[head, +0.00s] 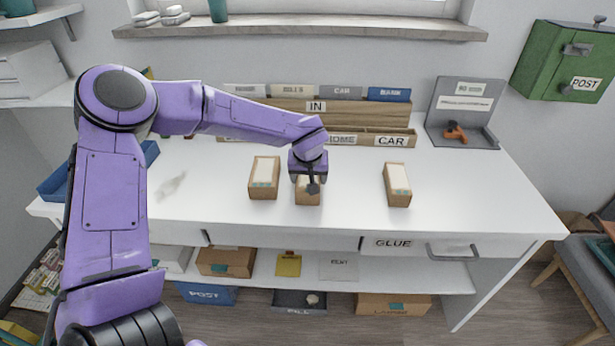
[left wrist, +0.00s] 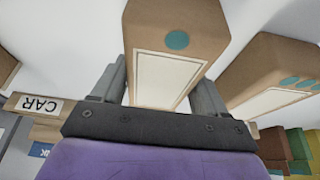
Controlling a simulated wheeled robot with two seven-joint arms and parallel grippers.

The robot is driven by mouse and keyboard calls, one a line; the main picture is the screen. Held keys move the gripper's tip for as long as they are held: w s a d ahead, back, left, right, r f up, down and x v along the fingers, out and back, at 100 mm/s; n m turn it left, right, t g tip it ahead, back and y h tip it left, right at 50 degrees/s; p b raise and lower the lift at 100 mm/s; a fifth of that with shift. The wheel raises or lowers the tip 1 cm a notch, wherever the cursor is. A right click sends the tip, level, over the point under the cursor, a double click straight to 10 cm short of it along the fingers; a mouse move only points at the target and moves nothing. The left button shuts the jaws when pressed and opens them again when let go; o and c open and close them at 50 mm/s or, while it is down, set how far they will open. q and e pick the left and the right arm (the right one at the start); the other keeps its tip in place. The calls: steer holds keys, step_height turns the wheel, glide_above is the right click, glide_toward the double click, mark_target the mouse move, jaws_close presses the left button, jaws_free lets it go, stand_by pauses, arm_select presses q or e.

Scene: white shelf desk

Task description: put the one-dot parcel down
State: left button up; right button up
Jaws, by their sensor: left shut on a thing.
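The one-dot parcel (head: 308,197) is a brown box with a white label. One teal dot shows on it in the left wrist view (left wrist: 177,40). My left gripper (head: 312,187) points down over it, with a finger on each side in the left wrist view (left wrist: 160,92), shut on it. The parcel is at the middle of the white desk (head: 215,207), near the front; I cannot tell whether its base touches the top. My right gripper is not in view.
A similar parcel (head: 264,178) stands close on the left; its dots show in the left wrist view (left wrist: 285,75). Another parcel (head: 397,184) stands farther right, with clear desk between. Behind are a wooden sorter (head: 285,105) and a grey stand (head: 462,120).

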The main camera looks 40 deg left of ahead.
arm_select(q)
steer(key=shift+s+r, duration=0.1)
steer(key=shift+s, duration=0.1)
steer(key=o, duration=1.2)
